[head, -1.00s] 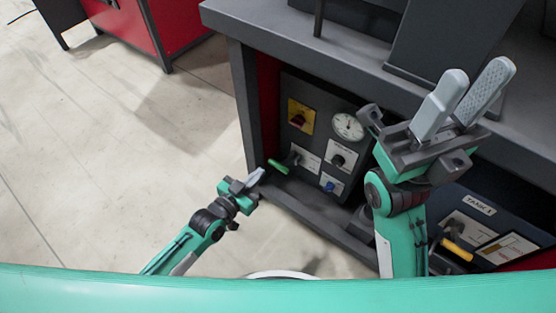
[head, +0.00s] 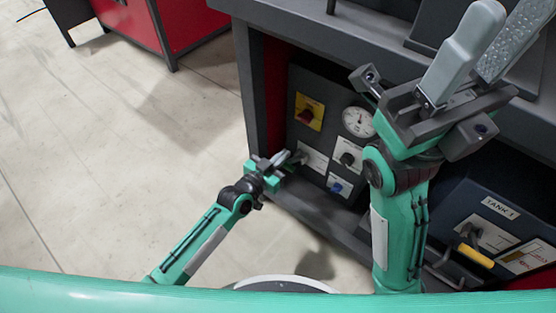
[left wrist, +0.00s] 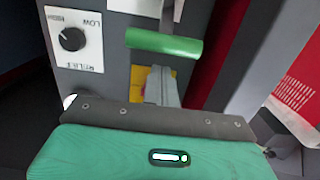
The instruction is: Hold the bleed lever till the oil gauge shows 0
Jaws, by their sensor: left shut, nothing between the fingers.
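A green lever handle (left wrist: 163,43) sticks out from the grey panel in the left wrist view. In the head view my left gripper hides it. My left gripper (head: 298,156) is shut and empty in front of the panel's lower left. In the left wrist view its closed fingers (left wrist: 162,84) are close to the green handle; I cannot tell whether they touch it. The round white gauge (head: 358,121) is on the panel's upper right; its reading is too small to tell. My right gripper (head: 484,52) is raised, open and empty at the upper right.
The panel carries a yellow plate with a red knob (head: 309,112), a black knob (head: 347,159) and a blue knob (head: 337,186). A TANK 1 panel (head: 503,208) with a yellow handle (head: 475,256) is at lower right. The floor at left is clear.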

